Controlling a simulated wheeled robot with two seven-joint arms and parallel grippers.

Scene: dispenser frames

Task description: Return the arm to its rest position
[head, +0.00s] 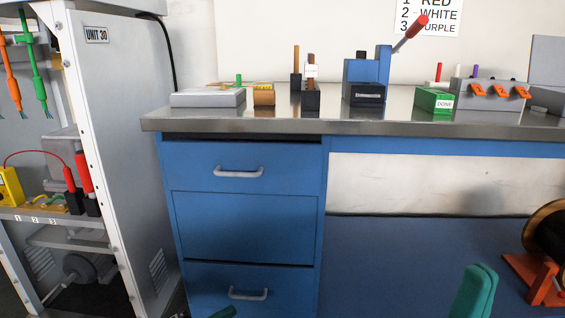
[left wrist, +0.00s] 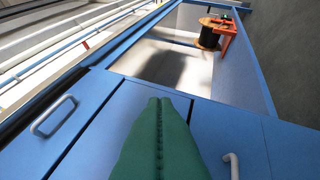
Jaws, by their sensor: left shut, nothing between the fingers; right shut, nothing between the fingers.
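My left gripper (head: 223,312) barely shows at the bottom edge of the head view, in front of the lowest drawer. In the left wrist view its green fingers (left wrist: 160,104) are closed together with nothing between them, in front of the blue drawer fronts. My right gripper (head: 481,270) shows at the lower right of the head view, green and shut, holding nothing. It is below the worktop, in front of the open space under the bench. Most of both arms is out of view.
A metal worktop (head: 290,127) over blue drawers (head: 243,228) carries a blue lever press (head: 367,72), a green DONE box (head: 434,100) and an orange-hooked block (head: 490,95). The UNIT 30 cabinet (head: 130,130) stands left. An orange-framed reel (head: 541,278) is lower right.

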